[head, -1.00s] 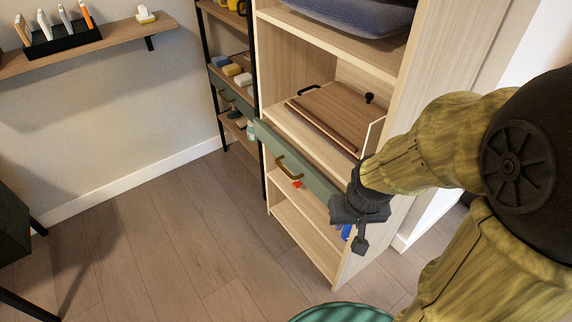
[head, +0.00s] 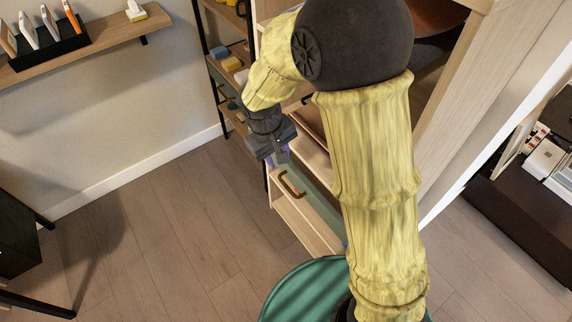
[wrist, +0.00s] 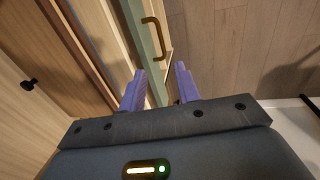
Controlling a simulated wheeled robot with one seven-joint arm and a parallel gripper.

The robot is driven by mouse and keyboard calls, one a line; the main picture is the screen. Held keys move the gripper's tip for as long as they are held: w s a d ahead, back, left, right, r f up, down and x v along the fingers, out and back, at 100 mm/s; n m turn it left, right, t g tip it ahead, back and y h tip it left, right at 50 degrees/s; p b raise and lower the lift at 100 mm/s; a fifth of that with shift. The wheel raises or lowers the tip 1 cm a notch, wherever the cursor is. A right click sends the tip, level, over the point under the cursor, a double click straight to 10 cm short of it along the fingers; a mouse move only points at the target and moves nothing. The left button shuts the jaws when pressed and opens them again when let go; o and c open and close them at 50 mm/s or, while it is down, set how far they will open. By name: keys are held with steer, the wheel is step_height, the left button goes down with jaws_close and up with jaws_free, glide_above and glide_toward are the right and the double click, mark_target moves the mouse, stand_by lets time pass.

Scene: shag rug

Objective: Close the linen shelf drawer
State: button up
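The linen shelf drawer has a grey-green front (head: 321,200) with a brass handle (head: 290,184), and sits in the light wood shelf unit. In the head view my arm hides much of it. In the wrist view the drawer front (wrist: 150,62) runs lengthwise, with the handle (wrist: 156,36) on its right side and wood to its left. My gripper (head: 277,160) is by the far left end of the drawer. In the wrist view my gripper (wrist: 159,78) has its two purple fingers apart, with the drawer front seen between them. I cannot tell whether they touch it.
A black-framed rack (head: 232,70) with small items stands left of the unit. A wall shelf (head: 95,50) holds a black organizer. A dark piece of furniture (head: 15,235) stands at far left. The wood floor (head: 160,220) in front is clear. A dark low cabinet (head: 520,210) is at right.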

mark_target(288, 187)
steer(key=shift+w+a, duration=0.2)
steer(key=shift+a, duration=0.05)
steer(key=d+f+b, duration=0.1)
steer(key=f, duration=0.4)
steer(key=w+f+b, duration=0.1)
steer(key=f, duration=0.5)
steer(key=d+f+b, duration=0.1)
steer(key=f, duration=0.5)
steer(key=shift+w+d+b, duration=0.35)
steer(key=shift+w+b, duration=0.05)
jaws_close()
